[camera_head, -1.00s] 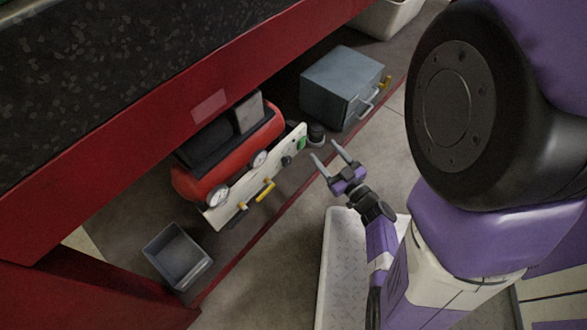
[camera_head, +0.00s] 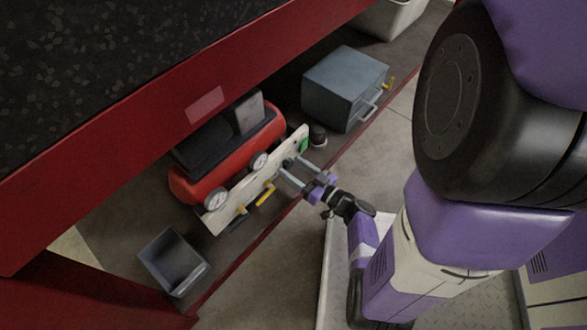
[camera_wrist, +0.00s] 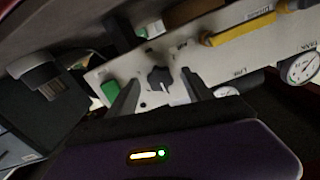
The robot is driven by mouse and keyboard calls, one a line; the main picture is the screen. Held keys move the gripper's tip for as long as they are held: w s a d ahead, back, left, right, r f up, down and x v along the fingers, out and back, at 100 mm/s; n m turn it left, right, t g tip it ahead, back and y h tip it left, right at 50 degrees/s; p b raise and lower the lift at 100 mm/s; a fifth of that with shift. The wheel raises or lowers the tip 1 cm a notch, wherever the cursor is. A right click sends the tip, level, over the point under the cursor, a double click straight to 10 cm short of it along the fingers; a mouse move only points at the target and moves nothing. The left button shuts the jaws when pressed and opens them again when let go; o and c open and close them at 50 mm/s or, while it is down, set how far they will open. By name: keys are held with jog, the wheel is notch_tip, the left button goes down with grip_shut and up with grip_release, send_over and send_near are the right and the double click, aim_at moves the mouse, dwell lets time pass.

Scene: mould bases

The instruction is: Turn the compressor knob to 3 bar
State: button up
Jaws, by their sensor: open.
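The red compressor (camera_head: 215,158) lies on the low shelf with a pale panel (camera_head: 238,203) on its front. In the wrist view the panel (camera_wrist: 215,78) carries a dark knob (camera_wrist: 160,78) with a pale mark on it. My gripper (camera_head: 287,169) is open, with its fingers pointing at the panel. In the wrist view the two fingertips (camera_wrist: 160,82) stand on either side of the knob; I cannot tell whether they touch it. A gauge (camera_wrist: 302,67) shows at the right of the wrist view, its reading too small to tell. In the head view the fingers partly hide the knob area.
A green button (camera_wrist: 110,92) sits left of the knob, and a yellow handle (camera_wrist: 245,36) is on the panel. A grey box (camera_head: 343,88) stands to the right and an open grey bin (camera_head: 173,262) to the left. The red bench edge (camera_head: 190,110) overhangs the compressor.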

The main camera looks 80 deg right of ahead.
jog(key=shift+w+d, duration=0.1)
jog(key=shift+w, duration=0.1)
grip_shut()
jog(key=shift+n, duration=0.3)
jog(key=n+b, duration=0.1)
jog(key=n, duration=0.4)
jog(key=shift+f, duration=0.1)
jog(key=n+b, duration=0.1)
jog(key=n, duration=0.2)
jog(key=shift+n, duration=0.3)
jog(key=shift+n+b, duration=0.6)
jog(key=shift+n, duration=0.7)
jog(key=shift+s, duration=0.1)
